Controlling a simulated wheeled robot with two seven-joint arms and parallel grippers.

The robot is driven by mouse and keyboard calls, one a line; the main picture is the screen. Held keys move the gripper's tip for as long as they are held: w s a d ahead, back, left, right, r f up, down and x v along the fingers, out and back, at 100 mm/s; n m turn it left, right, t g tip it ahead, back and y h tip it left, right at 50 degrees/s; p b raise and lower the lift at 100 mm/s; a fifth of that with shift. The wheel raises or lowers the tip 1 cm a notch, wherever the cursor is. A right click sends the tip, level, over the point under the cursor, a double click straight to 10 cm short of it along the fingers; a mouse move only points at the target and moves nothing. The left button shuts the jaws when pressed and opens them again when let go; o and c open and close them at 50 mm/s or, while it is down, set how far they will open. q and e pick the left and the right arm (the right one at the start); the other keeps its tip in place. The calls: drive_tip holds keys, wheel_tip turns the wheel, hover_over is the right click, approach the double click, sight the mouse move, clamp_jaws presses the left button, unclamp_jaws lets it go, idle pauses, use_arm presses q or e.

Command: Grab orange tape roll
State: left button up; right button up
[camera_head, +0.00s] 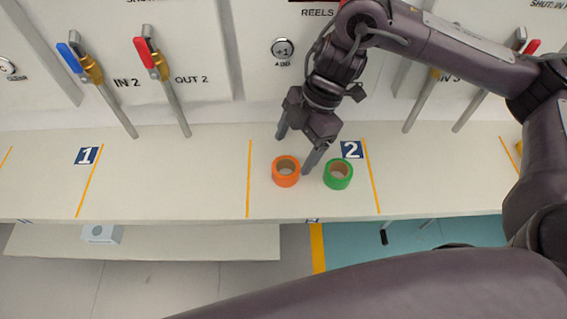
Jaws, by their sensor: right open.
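The orange tape roll (286,180) lies on the pale shelf, near its front edge, just right of a yellow line. A green tape roll (338,183) lies to its right, a short gap away. My right gripper (293,154) comes down from the upper right with its two fingers apart and empty. The fingertips are just behind the orange roll in the picture, one to its upper left and one at its upper right. I cannot tell their height above the shelf. My left gripper is not in view.
The pale shelf (180,190) has yellow lines and plates marked 1 (87,155) and 2 (351,149). Valves with a blue handle (70,58) and a red handle (144,52) stand on the back panel. The shelf's left part is clear.

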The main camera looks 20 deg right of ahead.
sight(286, 166)
drive_tip(key=shift+s+a+f, duration=0.2)
drive_tip(key=shift+a+f, duration=0.05)
drive_tip(key=shift+f, duration=0.25)
drive_tip(key=shift+s+a+f, duration=0.2)
drive_tip(key=shift+a+f, duration=0.05)
drive_tip(key=shift+f, duration=0.2)
drive_tip(key=shift+x, duration=1.2)
drive_tip(key=shift+a+f, duration=0.2)
drive_tip(key=shift+f, duration=0.35)
drive_tip(key=c, duration=0.9)
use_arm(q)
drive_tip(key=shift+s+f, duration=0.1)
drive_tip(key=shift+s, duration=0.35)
use_arm(e)
drive_tip(key=shift+c, duration=0.9)
